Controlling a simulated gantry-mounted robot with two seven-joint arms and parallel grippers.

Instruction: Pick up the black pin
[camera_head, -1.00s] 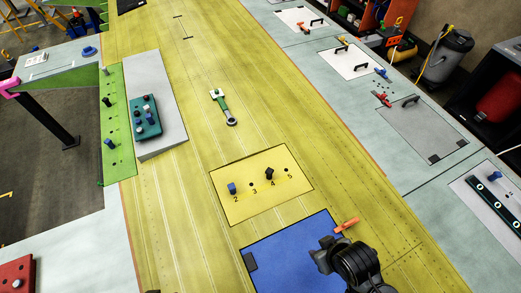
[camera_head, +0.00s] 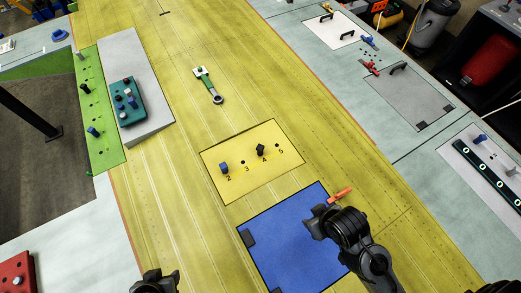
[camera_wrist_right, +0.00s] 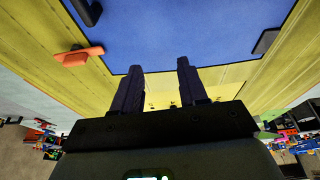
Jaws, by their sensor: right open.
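A black pin (camera_head: 261,149) stands upright in the yellow numbered plate (camera_head: 230,190), near the number 4. A blue pin (camera_head: 224,168) stands to its left by the number 2. The holes by 3 and 5 look empty. My right gripper (camera_head: 317,227) is over the blue panel, below and right of the black pin and apart from it. In the right wrist view this gripper (camera_wrist_right: 157,82) shows two separated fingers with nothing between them. My left gripper (camera_head: 155,281) is partly in view at the bottom edge; its fingers are not clear.
An orange-handled tool (camera_head: 340,195) lies by the blue panel (camera_head: 290,235), close to my right gripper. A teal block (camera_head: 128,100) with several pins sits on a grey wedge, beside a green strip (camera_head: 105,150) with more pins.

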